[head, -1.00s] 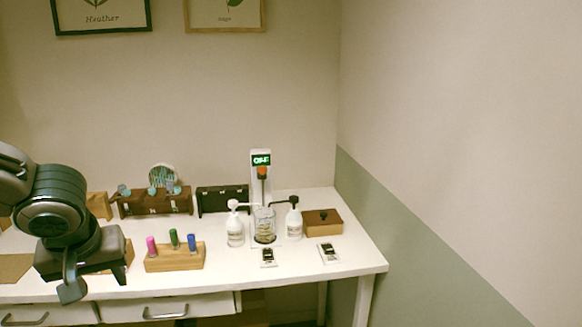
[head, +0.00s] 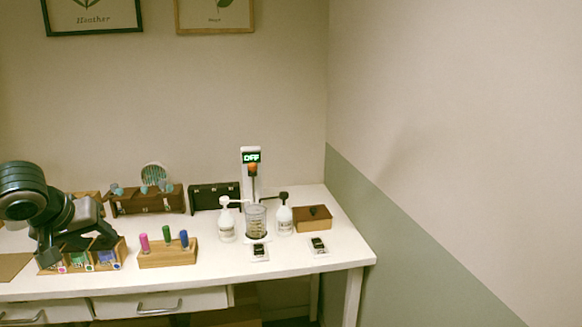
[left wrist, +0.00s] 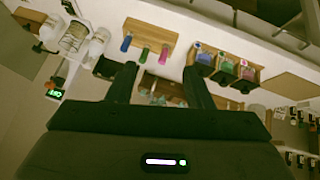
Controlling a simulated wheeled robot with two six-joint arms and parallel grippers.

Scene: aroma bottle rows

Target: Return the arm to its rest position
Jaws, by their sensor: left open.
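My left arm comes in from the left edge of the head view. Its dark gripper (head: 76,248) is above the left part of the white table (head: 290,262), pointing down. In the left wrist view its two fingers (left wrist: 160,82) are spread wide with nothing between them. My right gripper is in neither view.
A wooden block (head: 168,256) with pink, green and blue capped vials stands right of the gripper. Pump bottles (head: 284,218), a glass beaker (head: 257,222) and a stirrer with a display (head: 251,157) stand further right. A wall (head: 450,140) bounds the right side.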

